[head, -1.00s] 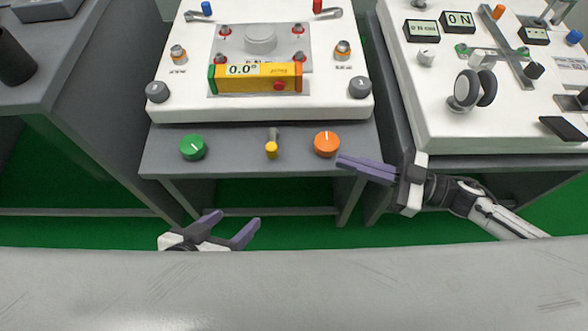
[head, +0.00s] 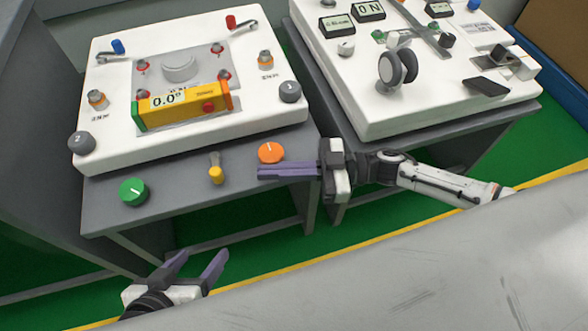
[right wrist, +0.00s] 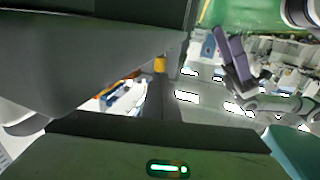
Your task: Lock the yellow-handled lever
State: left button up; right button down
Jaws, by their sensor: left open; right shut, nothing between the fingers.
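The yellow-handled lever (head: 216,173) sits on the grey front shelf, between a green knob and an orange knob. Its yellow end points toward the shelf's front edge and its short grey shaft runs back. My right gripper (head: 260,171) is shut and empty, its purple fingers pointing left at the lever. The fingertips are just in front of the orange knob, a short gap right of the yellow handle. A small yellow piece (right wrist: 160,64), likely the handle, shows in the right wrist view. My left gripper (head: 203,258) is open and empty, in front of and below the shelf.
The green knob (head: 133,192) is left of the lever and the orange knob (head: 271,153) right of it. Behind stands a white panel (head: 245,120) with a yellow level block (head: 180,104) reading 0.0°. A second white panel (head: 390,112) stands right. A grey surface fills the foreground.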

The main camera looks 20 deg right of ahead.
jog(key=b+x, duration=0.1)
jog(key=x, duration=0.4)
jog(key=shift+w+a+f, duration=0.1)
jog(key=shift+a, duration=0.3)
jog(key=shift+w+a, duration=0.1)
jog(key=shift+a, duration=0.35)
pick_arm(q)
jog(key=shift+w+d+f+m, duration=0.15)
jog(key=shift+d+f+m, duration=0.15)
jog(key=shift+d, duration=0.15)
jog(key=shift+r, duration=0.1)
